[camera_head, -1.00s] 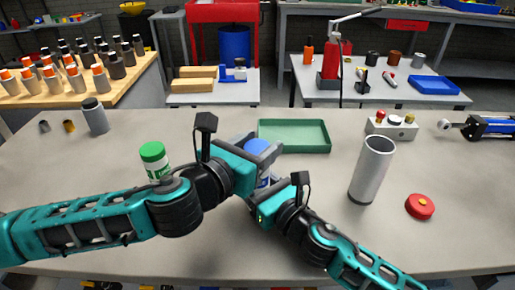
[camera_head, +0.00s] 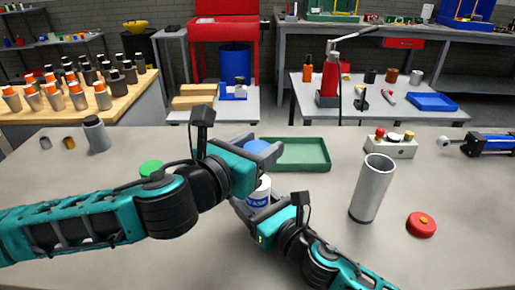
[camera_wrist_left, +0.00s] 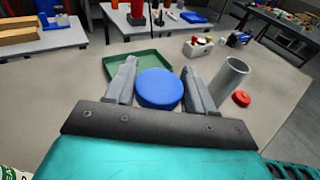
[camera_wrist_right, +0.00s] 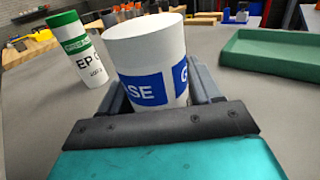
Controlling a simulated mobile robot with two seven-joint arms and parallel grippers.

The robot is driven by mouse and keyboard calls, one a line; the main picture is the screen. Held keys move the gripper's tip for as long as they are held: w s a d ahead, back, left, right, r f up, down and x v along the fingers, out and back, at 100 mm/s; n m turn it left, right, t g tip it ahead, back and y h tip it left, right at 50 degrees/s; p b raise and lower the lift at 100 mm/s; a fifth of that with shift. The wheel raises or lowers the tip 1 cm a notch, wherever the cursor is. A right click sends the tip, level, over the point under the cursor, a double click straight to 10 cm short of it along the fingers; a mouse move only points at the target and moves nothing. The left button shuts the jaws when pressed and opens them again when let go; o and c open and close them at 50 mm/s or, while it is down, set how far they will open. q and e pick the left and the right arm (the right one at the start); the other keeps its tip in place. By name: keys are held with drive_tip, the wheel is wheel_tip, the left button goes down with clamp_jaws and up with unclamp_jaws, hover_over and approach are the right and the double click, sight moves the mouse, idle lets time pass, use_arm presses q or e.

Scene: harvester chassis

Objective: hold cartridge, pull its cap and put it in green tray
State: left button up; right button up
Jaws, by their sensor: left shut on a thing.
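The white cartridge (camera_wrist_right: 150,55) with a blue label stands upright between the fingers of my right gripper (camera_wrist_right: 155,92), which looks shut on it. Its top shows bare and white in the right wrist view. It also shows partly in the head view (camera_head: 258,190). The round blue cap (camera_wrist_left: 158,88) is between the fingers of my left gripper (camera_wrist_left: 160,92), which is shut on it. In the head view the cap (camera_head: 257,147) is above the cartridge, apart from it. The green tray (camera_head: 318,167) lies empty on the table just beyond and right of the cap.
A green-capped cartridge (camera_wrist_right: 82,55) stands left of the held one. A grey metal tube (camera_head: 371,190), a red button (camera_head: 421,225) and a switch box (camera_head: 391,147) are on the right. Small cylinders (camera_head: 96,135) stand far left. The table's front right is clear.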

drive_tip(key=o, duration=0.4)
drive_tip(key=shift+s, duration=0.1)
